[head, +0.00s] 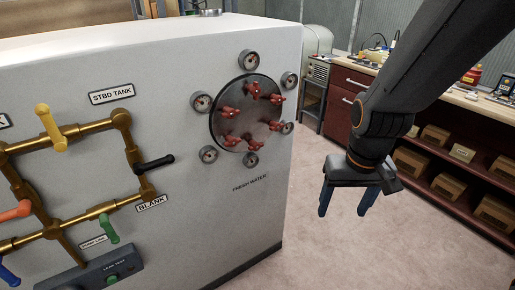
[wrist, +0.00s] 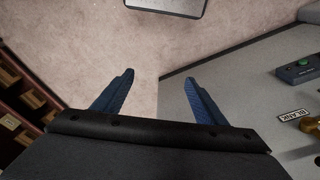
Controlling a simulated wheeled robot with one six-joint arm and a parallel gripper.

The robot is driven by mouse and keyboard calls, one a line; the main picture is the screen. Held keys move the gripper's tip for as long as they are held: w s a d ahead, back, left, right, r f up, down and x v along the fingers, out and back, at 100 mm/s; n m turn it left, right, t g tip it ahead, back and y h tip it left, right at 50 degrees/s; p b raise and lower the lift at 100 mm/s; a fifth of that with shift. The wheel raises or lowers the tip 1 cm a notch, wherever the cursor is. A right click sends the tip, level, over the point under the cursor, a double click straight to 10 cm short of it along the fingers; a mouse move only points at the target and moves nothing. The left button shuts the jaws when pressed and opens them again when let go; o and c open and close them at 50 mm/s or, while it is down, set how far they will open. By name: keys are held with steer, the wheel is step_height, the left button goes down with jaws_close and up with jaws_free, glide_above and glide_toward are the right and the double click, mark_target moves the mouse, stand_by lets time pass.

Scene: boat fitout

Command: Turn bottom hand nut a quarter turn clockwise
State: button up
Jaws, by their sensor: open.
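Several red hand nuts ring a dark round plate (head: 240,112) on the white cabinet's face, above the FRESH WATER label (head: 249,184). The bottom hand nut (head: 231,140) appears among the lowest red ones at the plate's lower edge; the nuts sit close together, so its exact angle is hard to tell. My gripper (head: 347,202) is open and empty, pointing down over the floor to the right of the cabinet, well apart from the plate. Its blue fingers also show spread in the wrist view (wrist: 160,80), where no hand nut is visible.
Round dials, such as the bottom dial (head: 251,160), surround the plate. Brass pipes with coloured levers, including a black lever (head: 155,163), stick out at left. A red workbench (head: 420,150) with shelves stands behind my arm. The floor (head: 315,235) between is clear.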

steer(key=w+f+n+t, duration=0.2)
steer(key=w+f+t, duration=0.15)
steer(key=w, duration=0.75)
steer(key=n+t+y+b, duration=0.1)
steer(key=n+t+y, duration=0.4)
steer(key=t+y, duration=0.5)
glide_toward(257, 147)
steer(key=x, duration=0.2)
steer(key=shift+p+x, duration=1)
steer(key=shift+x, duration=2.45)
steer(key=c, duration=1.1)
steer(key=shift+o, duration=0.2)
